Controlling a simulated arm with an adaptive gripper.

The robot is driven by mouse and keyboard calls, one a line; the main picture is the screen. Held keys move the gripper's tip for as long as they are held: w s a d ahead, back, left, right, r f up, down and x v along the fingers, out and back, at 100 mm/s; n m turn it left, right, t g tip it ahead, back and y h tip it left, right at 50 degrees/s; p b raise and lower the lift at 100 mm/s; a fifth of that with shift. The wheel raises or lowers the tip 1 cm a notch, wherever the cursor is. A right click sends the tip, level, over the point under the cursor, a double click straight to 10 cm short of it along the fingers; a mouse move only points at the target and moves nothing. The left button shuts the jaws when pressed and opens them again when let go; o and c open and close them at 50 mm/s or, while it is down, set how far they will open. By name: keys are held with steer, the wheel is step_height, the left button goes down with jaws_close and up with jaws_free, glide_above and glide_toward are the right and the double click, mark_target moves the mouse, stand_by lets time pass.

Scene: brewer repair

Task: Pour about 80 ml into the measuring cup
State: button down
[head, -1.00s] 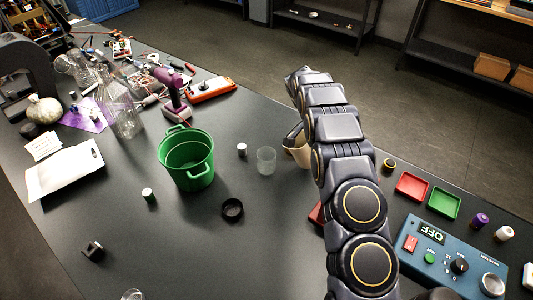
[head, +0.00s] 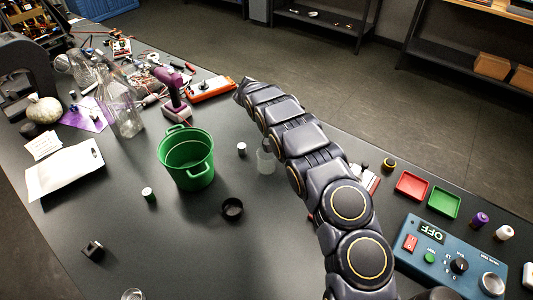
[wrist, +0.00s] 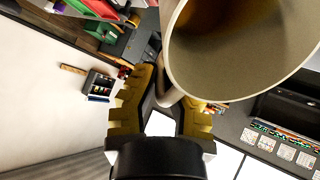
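A clear measuring cup (head: 265,162) stands on the dark table, partly covered by my arm in the head view; its fill level cannot be read. My gripper (wrist: 165,105) has its yellow fingers around the handle of a beige mug (wrist: 178,70). The mug's wide mouth faces the wrist camera, and brown liquid shows inside. The mug looks tilted and off the table. In the head view my arm hides the gripper and the mug. Whether liquid is leaving the mug cannot be seen.
A green bucket (head: 186,160) stands left of the cup, with a small white-capped item (head: 241,148) between them. A black ring (head: 232,208) lies in front. Glass flasks (head: 125,115) stand at the left. A blue control box (head: 445,258) and red (head: 411,186) and green (head: 443,201) trays are at the right.

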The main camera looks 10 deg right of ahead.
steer(key=shift+a+r+h+p, duration=0.45)
steer(key=shift+r+h, duration=0.2)
steer(key=shift+h, duration=0.1)
steer(key=shift+a+r+h+p, duration=0.35)
steer(key=shift+a+r+h, duration=0.1)
steer(key=shift+r+h, duration=0.25)
stand_by(1.4)
steer(key=shift+w+a+r+h+p, duration=0.1)
steer(key=shift+a+r+h+p, duration=0.35)
steer(key=shift+a+h, duration=0.55)
stand_by(0.8)
steer(key=shift+d+r, duration=0.1)
steer(key=shift+d, duration=0.2)
steer(key=shift+d+f+y, duration=0.6)
steer(key=shift+d+y, duration=0.25)
steer(key=shift+y, duration=0.2)
steer(key=shift+f, duration=0.3)
steer(key=shift+d+f+y, duration=0.2)
steer(key=shift+d+y, duration=0.1)
steer(key=shift+y, duration=0.3)
steer(key=shift+d+f+y+b, duration=0.25)
steer(key=shift+d+f+y, duration=0.15)
steer(key=shift+f+y, duration=0.35)
steer(key=shift+d+f+y+b, duration=0.2)
steer(key=shift+d+f+y, duration=0.2)
steer(key=shift+f+y, duration=0.35)
steer(key=shift+d, duration=0.1)
